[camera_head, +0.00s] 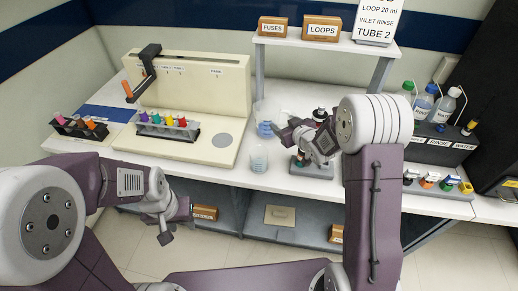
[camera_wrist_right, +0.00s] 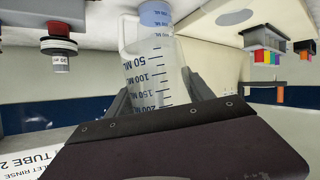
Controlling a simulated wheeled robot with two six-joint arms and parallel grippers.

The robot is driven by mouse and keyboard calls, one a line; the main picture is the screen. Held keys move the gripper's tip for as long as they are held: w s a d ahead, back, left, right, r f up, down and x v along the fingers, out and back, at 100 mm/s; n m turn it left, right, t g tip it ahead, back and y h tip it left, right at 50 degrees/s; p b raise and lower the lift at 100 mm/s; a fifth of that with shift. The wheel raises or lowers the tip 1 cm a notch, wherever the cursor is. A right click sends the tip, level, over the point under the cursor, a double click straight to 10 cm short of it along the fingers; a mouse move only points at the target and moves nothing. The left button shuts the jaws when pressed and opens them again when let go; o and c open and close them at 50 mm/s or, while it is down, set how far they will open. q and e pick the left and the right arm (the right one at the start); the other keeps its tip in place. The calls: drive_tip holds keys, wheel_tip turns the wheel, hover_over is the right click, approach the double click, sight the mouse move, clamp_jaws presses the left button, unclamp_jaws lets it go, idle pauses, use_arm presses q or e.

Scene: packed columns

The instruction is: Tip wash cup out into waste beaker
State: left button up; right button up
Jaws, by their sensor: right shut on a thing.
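My right gripper (camera_head: 278,130) is over the bench in the head view. In the right wrist view it is shut on a clear graduated cup (camera_wrist_right: 155,82), which stands out between the two fingers. A blue patch (camera_wrist_right: 154,13) shows at the cup's far end; I cannot tell whether it is liquid in the cup or something behind it. In the head view a translucent vessel (camera_head: 267,109) with blue low down is beside the fingertips. A smaller clear beaker (camera_head: 258,158) stands upright on the bench just in front. My left gripper (camera_head: 174,221) is open and empty, below the bench front.
A cream instrument (camera_head: 215,90) and a rack of coloured tubes (camera_head: 168,132) stand to the left. A shelf (camera_head: 325,48) with boxes is behind. A dark-topped stand (camera_head: 311,165) is right of the beaker, and bottles (camera_head: 424,103) are at far right.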

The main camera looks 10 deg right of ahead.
sight(283, 116)
wheel_tip(283, 116, up, 3)
drive_tip(key=shift+r+p, duration=0.1)
drive_tip(key=shift+p, duration=0.75)
drive_tip(key=shift+m+y+p, duration=0.5)
drive_tip(key=shift+p, duration=0.15)
drive_tip(key=shift+f, duration=0.2)
